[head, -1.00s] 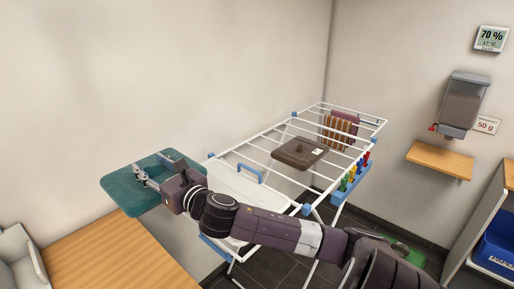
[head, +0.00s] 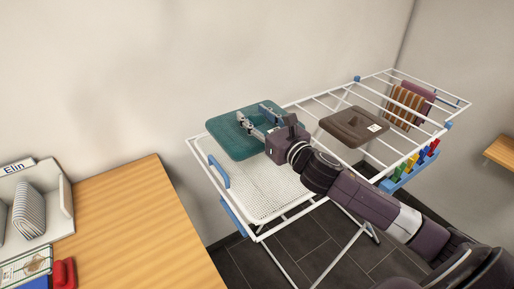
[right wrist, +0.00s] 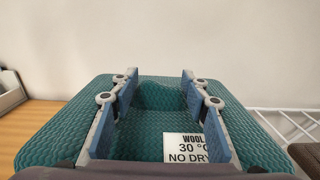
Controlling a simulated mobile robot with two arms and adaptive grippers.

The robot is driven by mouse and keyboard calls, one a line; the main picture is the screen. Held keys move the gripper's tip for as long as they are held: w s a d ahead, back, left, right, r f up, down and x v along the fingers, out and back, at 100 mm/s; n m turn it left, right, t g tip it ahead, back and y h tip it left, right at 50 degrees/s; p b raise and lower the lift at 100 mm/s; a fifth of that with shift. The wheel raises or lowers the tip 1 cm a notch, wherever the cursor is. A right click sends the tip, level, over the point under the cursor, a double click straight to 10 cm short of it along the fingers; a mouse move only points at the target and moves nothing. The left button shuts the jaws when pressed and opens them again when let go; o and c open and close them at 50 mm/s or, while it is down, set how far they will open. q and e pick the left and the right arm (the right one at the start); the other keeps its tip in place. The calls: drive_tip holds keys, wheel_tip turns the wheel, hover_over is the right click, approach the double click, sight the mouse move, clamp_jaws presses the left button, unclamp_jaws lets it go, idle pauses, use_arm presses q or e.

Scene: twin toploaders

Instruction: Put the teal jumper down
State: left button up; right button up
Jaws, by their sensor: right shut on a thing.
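The teal jumper (head: 225,132) is a flat, folded, knitted square with a recess in its middle. My right gripper (head: 256,118) is shut on its middle part and holds it level over the near left end of the white drying rack, above the white mesh shelf (head: 265,196). I cannot tell whether it touches the rack. In the right wrist view the jumper (right wrist: 55,130) spreads around both fingers, and a white label (right wrist: 188,147) reads wool, 30 degrees, no dry. The fingers partly hide the jumper. My left gripper is not in view.
A brown folded garment (head: 350,126) lies on the rack bars to the right. Striped and purple cloths (head: 405,104) hang at the far end, near coloured pegs (head: 422,160). A wooden table (head: 130,225) stands left, with a white holder (head: 55,200). Part of the mesh shelf is bare.

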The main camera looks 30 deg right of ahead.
drive_tip(key=f, duration=0.6)
drive_tip(key=shift+d, duration=0.2)
drive_tip(key=shift+a+f, duration=0.1)
drive_tip(key=shift+f, duration=0.45)
wheel_tip(320, 180, down, 3)
drive_tip(key=shift+f, duration=0.4)
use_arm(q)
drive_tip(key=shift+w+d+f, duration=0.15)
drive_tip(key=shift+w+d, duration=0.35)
use_arm(e)
drive_tip(key=shift+f+b, duration=0.15)
drive_tip(key=shift+b, duration=0.2)
drive_tip(key=o, duration=1.4)
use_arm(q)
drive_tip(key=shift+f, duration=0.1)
use_arm(e)
drive_tip(key=shift+o, duration=0.2)
